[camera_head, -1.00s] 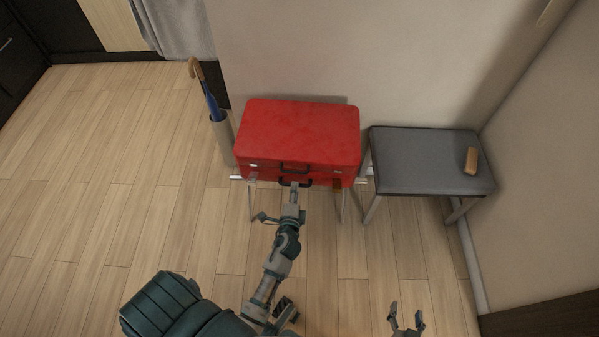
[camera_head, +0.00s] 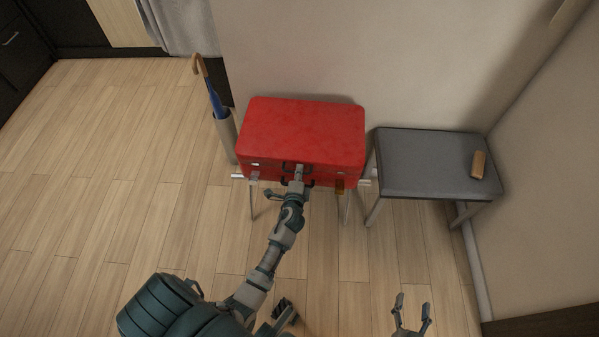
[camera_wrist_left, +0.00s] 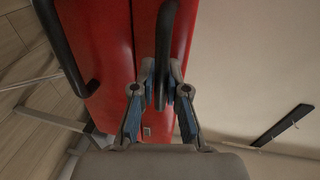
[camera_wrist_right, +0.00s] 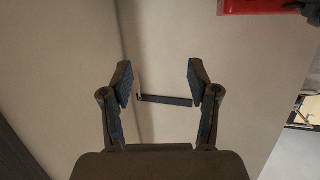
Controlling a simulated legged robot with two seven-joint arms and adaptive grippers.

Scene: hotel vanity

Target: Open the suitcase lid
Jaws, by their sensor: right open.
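The red suitcase (camera_head: 303,132) lies flat on a metal-legged stand, with its lid down. Its front has an upper black handle (camera_head: 287,167) on the lid and a lower black handle (camera_wrist_left: 62,45) on the base. My left gripper (camera_head: 299,169) is at the suitcase front. In the left wrist view its fingers (camera_wrist_left: 163,75) are drawn close together around the upper handle, which runs between them. Whether both pads touch it is hard to see. My right gripper (camera_head: 412,302) is open and empty, low at the right; it also shows open in the right wrist view (camera_wrist_right: 160,80).
A grey bench (camera_head: 425,165) with a brown item (camera_head: 478,164) on it stands right of the suitcase. An umbrella (camera_head: 211,92) in a grey holder (camera_head: 226,135) stands at its left. The wall is close behind. The wooden floor at left is clear.

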